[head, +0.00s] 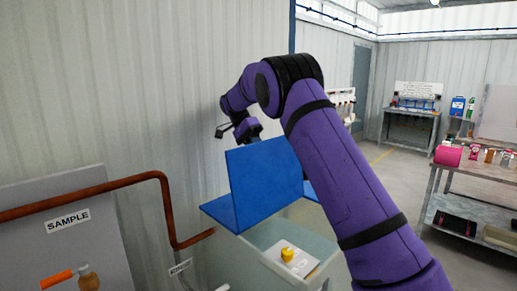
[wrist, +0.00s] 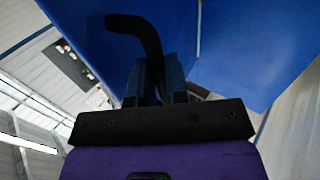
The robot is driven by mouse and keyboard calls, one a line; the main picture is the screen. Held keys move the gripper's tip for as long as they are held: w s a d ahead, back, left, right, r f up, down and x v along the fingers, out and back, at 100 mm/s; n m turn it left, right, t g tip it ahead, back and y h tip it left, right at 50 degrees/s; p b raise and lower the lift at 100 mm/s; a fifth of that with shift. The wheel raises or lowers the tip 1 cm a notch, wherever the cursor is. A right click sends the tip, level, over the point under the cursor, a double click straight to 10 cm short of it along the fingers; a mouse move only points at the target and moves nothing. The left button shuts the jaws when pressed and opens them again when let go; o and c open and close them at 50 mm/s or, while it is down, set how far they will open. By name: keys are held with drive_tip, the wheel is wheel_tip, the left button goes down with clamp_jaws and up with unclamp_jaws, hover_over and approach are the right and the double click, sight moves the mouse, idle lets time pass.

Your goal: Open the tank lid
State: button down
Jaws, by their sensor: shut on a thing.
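The blue tank lid (head: 266,178) has one panel standing steeply upright above the grey-green tank (head: 262,262). Another flat blue part (head: 232,212) spreads out at its foot. My purple arm reaches over to the far side of the upright panel. In the wrist view my gripper (wrist: 160,78) is shut on a dark curved handle (wrist: 140,30), close against the blue lid (wrist: 240,45). The fingertips and the grip are largely hidden in the head view by the panel.
A white plate with a yellow part (head: 287,254) shows at the tank. A copper pipe (head: 165,200) and a SAMPLE panel (head: 65,235) stand to the left, near the corrugated wall (head: 130,90). A bench (head: 470,205) with goods is at the right, with open floor behind.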

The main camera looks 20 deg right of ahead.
drive_tip(key=shift+f, duration=0.35)
drive_tip(key=c, duration=1.1)
unclamp_jaws()
drive_tip(key=shift+w, duration=0.1)
drive_tip(key=shift+r, duration=0.15)
drive_tip(key=shift+r, duration=0.1)
drive_tip(key=shift+r, duration=1.8)
drive_tip(key=s, duration=0.5)
drive_tip(key=s+a+r, duration=0.1)
drive_tip(key=s, duration=0.4)
drive_tip(key=s+a, duration=0.1)
drive_tip(key=s, duration=0.5)
drive_tip(key=shift+r, duration=0.15)
